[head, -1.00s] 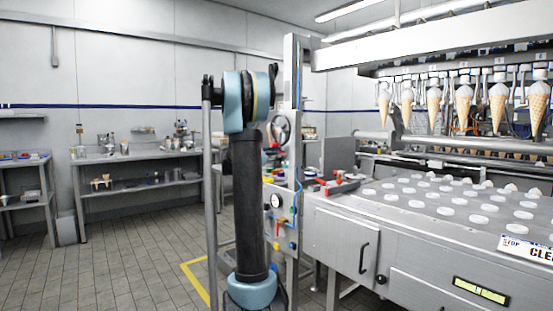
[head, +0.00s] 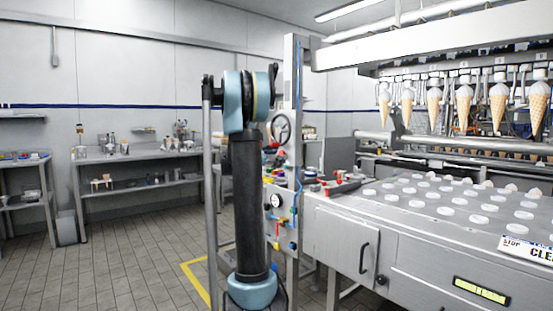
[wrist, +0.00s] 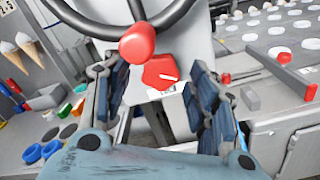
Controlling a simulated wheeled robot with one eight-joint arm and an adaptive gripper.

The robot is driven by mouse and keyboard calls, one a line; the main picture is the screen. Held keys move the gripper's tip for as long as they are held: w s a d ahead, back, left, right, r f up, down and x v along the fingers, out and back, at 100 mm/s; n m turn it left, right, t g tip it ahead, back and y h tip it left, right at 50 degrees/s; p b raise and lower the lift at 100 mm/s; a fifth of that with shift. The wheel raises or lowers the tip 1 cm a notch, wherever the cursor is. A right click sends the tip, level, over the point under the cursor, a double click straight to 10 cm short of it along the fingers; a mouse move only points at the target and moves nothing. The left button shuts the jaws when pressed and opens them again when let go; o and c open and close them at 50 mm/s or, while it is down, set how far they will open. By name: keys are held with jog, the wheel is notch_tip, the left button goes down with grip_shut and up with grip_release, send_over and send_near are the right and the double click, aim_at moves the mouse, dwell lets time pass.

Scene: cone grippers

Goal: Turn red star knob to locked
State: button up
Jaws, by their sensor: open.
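In the wrist view the red star knob (wrist: 160,72) sits on a pale panel, with a white pointer mark on its face directed toward the right. A small label lies just below it, partly hidden. My gripper (wrist: 155,84) is open, with one dark ribbed finger on each side of the knob in the picture. I see no finger touching it, and the depth between them is unclear. In the head view my arm covers part of the panel, and neither my gripper nor the star knob can be made out.
A black handwheel (wrist: 100,30) with a red round handle (wrist: 138,44) is just above the knob, close to my fingers. A red lever handle (wrist: 283,57) is at the right. The panel's gauge (head: 276,200) shows beside my arm. Grey tiled floor (head: 130,260) is open at left.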

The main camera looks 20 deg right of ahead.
jog(key=v, duration=1.1)
jog(key=shift+a, duration=0.3)
jog(key=shift+f, duration=0.1)
jog(key=s+a+n+t, duration=0.1)
jog(key=s+a+n, duration=0.25)
jog(key=n, duration=0.25)
jog(key=x, duration=0.5)
jog(key=w+x, duration=0.1)
jog(key=x, duration=1.1)
jog(key=shift+w+f, duration=0.25)
jog(key=shift+f, duration=0.1)
jog(key=shift+t, duration=0.4)
jog(key=c, duration=1)
